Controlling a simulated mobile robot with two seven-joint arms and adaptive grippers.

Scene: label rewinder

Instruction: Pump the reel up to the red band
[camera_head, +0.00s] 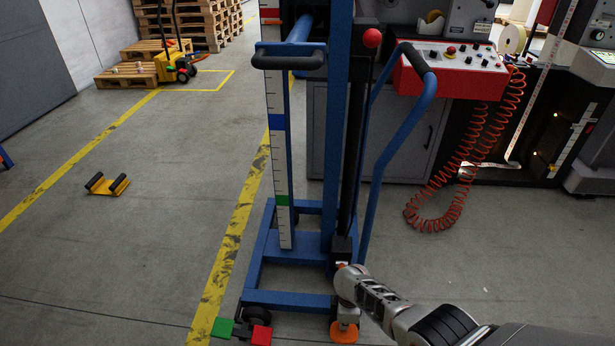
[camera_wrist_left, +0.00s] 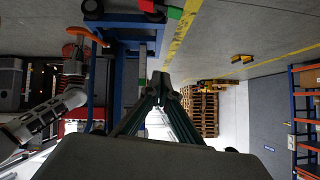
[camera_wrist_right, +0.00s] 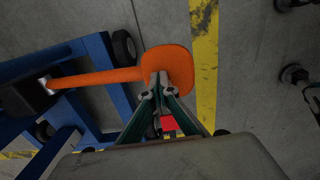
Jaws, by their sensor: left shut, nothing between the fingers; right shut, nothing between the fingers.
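The blue lifter (camera_head: 335,130) stands upright in the middle of the head view. Its white scale has a red band (camera_head: 270,13) at the top, a blue band (camera_head: 276,122) and a green band (camera_head: 282,200). A blue horizontal bar (camera_head: 300,28) is near the red band; I cannot make out a reel on it. An orange pedal (camera_wrist_right: 110,76) sticks out low from the lifter. My right gripper (camera_wrist_right: 156,82) is shut and empty, its tips at the pedal's pad; contact is unclear. My left gripper (camera_wrist_left: 161,80) is shut and empty, seen only in its wrist view.
A red control panel (camera_head: 450,72) with a coiled red cable (camera_head: 465,175) is at the right. Green and red blocks (camera_head: 222,327) sit by the lifter's front wheel. A yellow piece (camera_head: 108,186) lies on the floor. Pallets (camera_head: 205,25) stand far back. The left floor is mostly clear.

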